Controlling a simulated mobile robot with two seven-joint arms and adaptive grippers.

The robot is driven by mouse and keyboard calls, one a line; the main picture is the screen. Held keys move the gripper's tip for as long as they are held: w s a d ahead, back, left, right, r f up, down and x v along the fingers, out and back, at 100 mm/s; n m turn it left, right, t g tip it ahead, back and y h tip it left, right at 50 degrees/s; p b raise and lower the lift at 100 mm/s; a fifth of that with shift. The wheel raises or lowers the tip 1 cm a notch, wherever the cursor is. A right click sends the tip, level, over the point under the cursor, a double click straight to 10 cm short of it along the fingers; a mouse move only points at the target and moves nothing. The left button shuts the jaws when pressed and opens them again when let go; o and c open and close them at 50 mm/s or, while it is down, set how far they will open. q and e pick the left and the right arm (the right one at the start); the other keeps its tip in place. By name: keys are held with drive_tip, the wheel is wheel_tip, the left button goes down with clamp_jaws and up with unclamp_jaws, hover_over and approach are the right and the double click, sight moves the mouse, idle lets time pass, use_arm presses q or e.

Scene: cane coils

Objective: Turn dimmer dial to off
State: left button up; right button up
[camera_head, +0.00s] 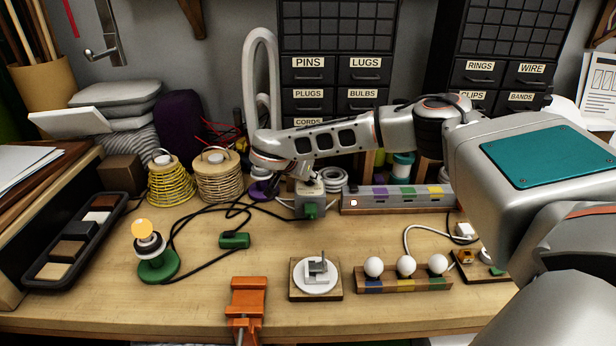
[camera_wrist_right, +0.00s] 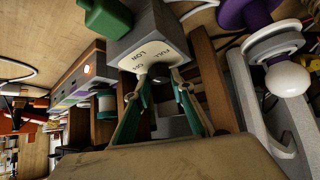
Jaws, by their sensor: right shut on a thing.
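The dimmer is a grey box (camera_head: 309,196) at the back middle of the bench, with a green plug (camera_head: 311,210) on its front. In the right wrist view its pale plate (camera_wrist_right: 140,56) reads FULL, LOW and OFF. My right gripper (camera_wrist_right: 160,78) is shut on the dark dimmer dial (camera_wrist_right: 159,70) at this plate. The fingers partly hide the dial, and I cannot tell which mark it points to. A lamp with a yellow, glowing bulb (camera_head: 142,228) stands on a green base (camera_head: 158,266) at the front left. My left gripper is not in view.
A power strip (camera_head: 397,205) lies right of the dimmer. Cane coils (camera_head: 218,180) stand to its left. Black cables cross the left bench.

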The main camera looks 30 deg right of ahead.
drive_tip(key=shift+n, duration=0.3)
drive_tip(key=shift+s+d+n+t+y, duration=0.1)
drive_tip(key=shift+s+n+t+y, duration=0.1)
drive_tip(key=shift+n+t+y, duration=0.7)
drive_tip(key=n+y, duration=0.1)
drive_tip(key=n+t+y, duration=0.1)
drive_tip(key=n, duration=0.1)
drive_tip(key=n+t+y, duration=0.1)
drive_tip(key=n, duration=0.1)
drive_tip(key=shift+s+d, duration=0.15)
drive_tip(key=shift+d, duration=0.15)
drive_tip(key=n+y, duration=0.1)
drive_tip(key=n, duration=0.1)
drive_tip(key=n+y, duration=0.1)
drive_tip(key=n, duration=0.1)
drive_tip(key=shift+d+t+y, duration=0.15)
drive_tip(key=shift+t+y, duration=0.15)
drive_tip(key=shift+n+y, duration=0.9)
drive_tip(key=shift+n, duration=0.2)
drive_tip(key=shift+c, duration=0.2)
drive_tip(key=shift+n+y, duration=0.4)
drive_tip(key=shift+n, duration=0.1)
